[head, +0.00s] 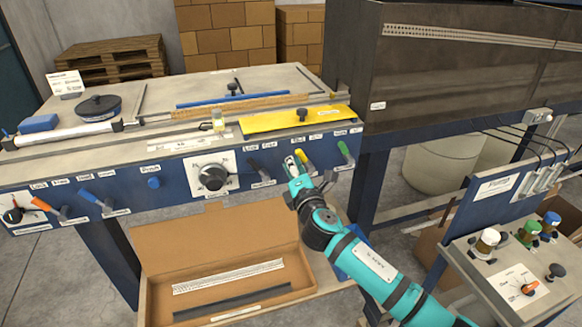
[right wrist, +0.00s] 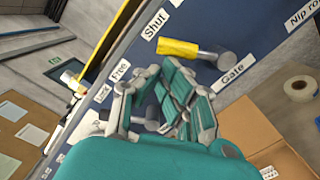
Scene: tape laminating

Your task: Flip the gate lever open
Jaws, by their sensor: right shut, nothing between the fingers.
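The gate lever (head: 301,154) has a yellow handle and sits on the blue front panel of the bench. In the right wrist view the gate lever (right wrist: 181,48) slants from a grey hub, close to the "Shut" label (right wrist: 155,25) and the "Gate" label (right wrist: 232,72). My right gripper (head: 291,161) is shut and empty just in front of the panel, beside the yellow handle. In the right wrist view my right gripper (right wrist: 161,72) has its fingertips near the handle; I cannot tell whether they touch it. My left gripper is not in view.
A green lever (head: 346,150) is to the right of the gate lever and a black lever (head: 259,171) to its left. A yellow plate (head: 285,121) lies above on the bench. An open cardboard box (head: 215,262) is below the panel.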

